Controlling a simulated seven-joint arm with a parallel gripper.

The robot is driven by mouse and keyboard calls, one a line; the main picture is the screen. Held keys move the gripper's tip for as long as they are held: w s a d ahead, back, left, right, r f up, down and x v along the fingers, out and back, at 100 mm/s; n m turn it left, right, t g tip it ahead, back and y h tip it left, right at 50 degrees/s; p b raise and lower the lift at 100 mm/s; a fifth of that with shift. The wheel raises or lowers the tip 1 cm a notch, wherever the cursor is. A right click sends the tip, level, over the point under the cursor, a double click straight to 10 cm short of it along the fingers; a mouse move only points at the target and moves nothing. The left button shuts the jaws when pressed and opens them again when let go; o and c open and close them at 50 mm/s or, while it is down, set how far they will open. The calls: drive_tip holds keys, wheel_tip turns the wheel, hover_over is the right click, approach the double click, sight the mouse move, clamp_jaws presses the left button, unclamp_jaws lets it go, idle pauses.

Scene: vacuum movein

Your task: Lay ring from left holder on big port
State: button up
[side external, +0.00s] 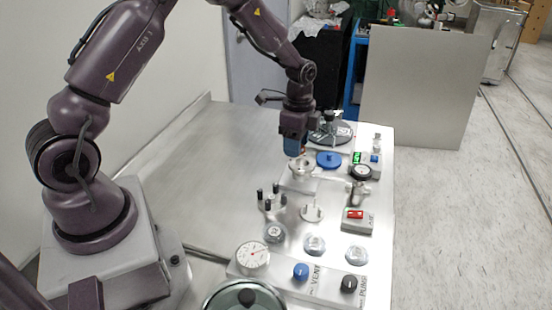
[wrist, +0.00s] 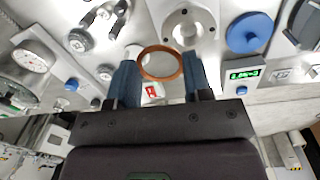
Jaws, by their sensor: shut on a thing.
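My gripper (wrist: 161,78) is shut on a copper-coloured ring (wrist: 162,46), held between the blue fingertips in the wrist view. In the side external view my gripper (side external: 297,153) points down just above a round metal flange port (side external: 301,169), which looks like the big port. The ring is too small to make out in the side external view. I cannot tell which fixture is the left holder.
A blue disc (side external: 328,159) lies right of the port, with a black round base (side external: 331,133) behind. Black posts (side external: 271,200), a dial gauge (side external: 253,256) and a red-switch box (side external: 357,219) stand nearer the camera. The table's left side (side external: 200,170) is clear.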

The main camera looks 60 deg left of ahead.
sight(301, 166)
drive_tip(key=shift+w+a+f+n, duration=0.25)
drive_tip(key=shift+w+f+n, duration=0.25)
drive_tip(key=shift+f+n, duration=0.4)
drive_tip(key=shift+w+a+f+n, duration=0.25)
drive_tip(key=shift+w+f+n, duration=0.3)
drive_tip(key=shift+n, duration=0.55)
drive_tip(key=shift+w+a+f+n, duration=0.25)
drive_tip(key=shift+w+f+n, duration=0.15)
drive_tip(key=shift+f+n, duration=0.55)
drive_tip(key=shift+f, duration=0.35)
idle(0.4)
drive_tip(key=o, duration=1)
drive_tip(key=shift+c, duration=0.2)
drive_tip(key=shift+o, duration=0.2)
drive_tip(key=shift+a, duration=0.1)
drive_tip(key=shift+a, duration=0.1)
wheel_tip(301, 166, up, 13)
drive_tip(key=shift+w, duration=0.2)
